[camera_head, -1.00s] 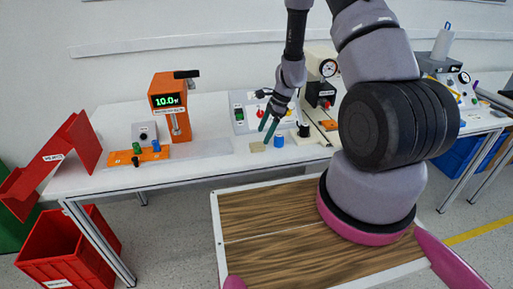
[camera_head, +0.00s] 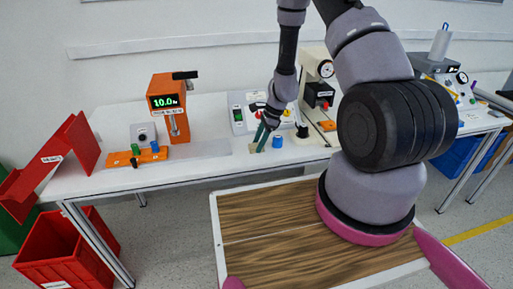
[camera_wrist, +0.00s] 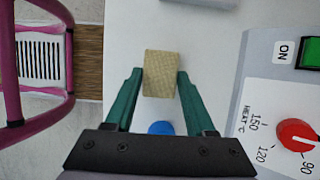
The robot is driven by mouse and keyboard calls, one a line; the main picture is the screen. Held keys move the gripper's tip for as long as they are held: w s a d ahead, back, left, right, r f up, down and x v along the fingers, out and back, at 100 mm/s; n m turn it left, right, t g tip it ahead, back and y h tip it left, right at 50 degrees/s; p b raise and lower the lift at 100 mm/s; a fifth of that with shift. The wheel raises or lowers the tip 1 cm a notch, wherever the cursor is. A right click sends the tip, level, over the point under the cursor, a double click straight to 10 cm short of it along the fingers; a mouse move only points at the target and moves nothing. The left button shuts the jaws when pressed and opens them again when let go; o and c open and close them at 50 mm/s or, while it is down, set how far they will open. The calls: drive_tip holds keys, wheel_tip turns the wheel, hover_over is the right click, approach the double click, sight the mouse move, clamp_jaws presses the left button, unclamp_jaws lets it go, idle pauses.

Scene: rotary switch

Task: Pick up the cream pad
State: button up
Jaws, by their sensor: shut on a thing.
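The cream pad (camera_wrist: 160,66) is a small, woven-looking rectangular block between the green fingers of my gripper (camera_wrist: 160,76) in the wrist view. The fingers are shut on its two sides. In the head view, the pad (camera_head: 253,149) is small and partly hidden at the fingertips of my gripper (camera_head: 259,143), low at the white table top. I cannot tell whether the pad still touches the table.
A blue cylinder (camera_head: 277,141) stands just right of the fingers. A control panel with a red knob (camera_wrist: 296,134) and green switch (camera_wrist: 310,53) lies to the right. An orange press with a display (camera_head: 168,104) stands to the left. A red bin (camera_head: 68,248) is on the floor.

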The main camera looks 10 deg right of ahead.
wheel_tip(320, 180, up, 10)
idle(0.5)
